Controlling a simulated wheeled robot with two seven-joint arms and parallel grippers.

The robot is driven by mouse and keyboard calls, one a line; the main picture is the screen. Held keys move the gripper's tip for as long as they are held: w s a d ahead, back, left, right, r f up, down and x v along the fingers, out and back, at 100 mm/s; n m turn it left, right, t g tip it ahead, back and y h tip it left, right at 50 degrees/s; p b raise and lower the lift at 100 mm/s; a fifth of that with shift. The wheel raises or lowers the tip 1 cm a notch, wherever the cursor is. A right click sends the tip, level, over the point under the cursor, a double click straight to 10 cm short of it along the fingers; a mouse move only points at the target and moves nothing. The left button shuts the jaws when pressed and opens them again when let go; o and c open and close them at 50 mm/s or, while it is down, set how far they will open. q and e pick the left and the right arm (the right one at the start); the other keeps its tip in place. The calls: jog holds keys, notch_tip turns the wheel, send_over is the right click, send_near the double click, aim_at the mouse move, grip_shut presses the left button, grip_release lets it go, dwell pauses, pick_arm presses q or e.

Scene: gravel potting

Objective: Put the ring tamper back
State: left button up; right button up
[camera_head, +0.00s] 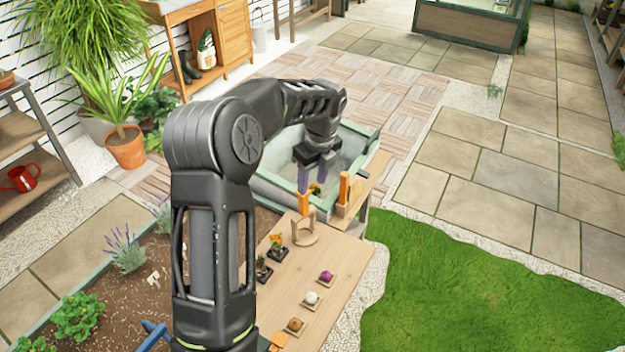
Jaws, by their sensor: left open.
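A light wooden piece with a curved, ring-like base (304,238) stands upright on the wooden table top; it looks like the ring tamper. An orange upright piece (304,203) shows just above and behind it; I cannot tell whether the two are joined. A wooden holder (350,205) with another orange upright piece (344,187) stands to the right, at the table's far end. My left gripper (312,183) is open, pointing down just above the nearer orange piece, with nothing visibly held. My right gripper is not in view.
Small black pots with plants (277,246) stand left of the ring-like piece. Small saucers with a purple (326,276), a white (311,297) and a tan item (295,324) line the table's right side. A green-rimmed basin (272,195) lies behind; a soil bed (125,290) is left.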

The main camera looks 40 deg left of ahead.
pick_arm(q)
jog(key=s+d+f+n+h, duration=0.2)
jog(key=d+f+n, duration=0.2)
jog(key=d+f, duration=0.55)
jog(key=s+d+f+n+h, duration=0.1)
jog(key=s+d+f+n, duration=0.2)
jog(key=d+f, duration=0.65)
jog(key=s+d+f+n, duration=0.3)
jog(key=s+d+n, duration=0.2)
jog(key=s, duration=0.2)
jog(key=s+d+f+n+h, duration=0.1)
jog(key=s+d+f+n, duration=0.3)
jog(key=s, duration=0.3)
jog(key=s+d+f+n+h, duration=0.1)
jog(key=s+d+f+n, duration=0.2)
jog(key=s+d+n, duration=0.2)
jog(key=s+n, duration=0.1)
jog(key=s, duration=0.2)
jog(key=shift+d+f+n, duration=0.25)
jog(key=shift+d+n, duration=0.05)
jog(key=shift+d, duration=0.05)
jog(key=shift+h, duration=0.3)
jog(key=b+x, duration=0.2)
jog(key=a+b+x, duration=0.1)
jog(key=b+x, duration=0.1)
jog(key=shift+w+f, duration=0.15)
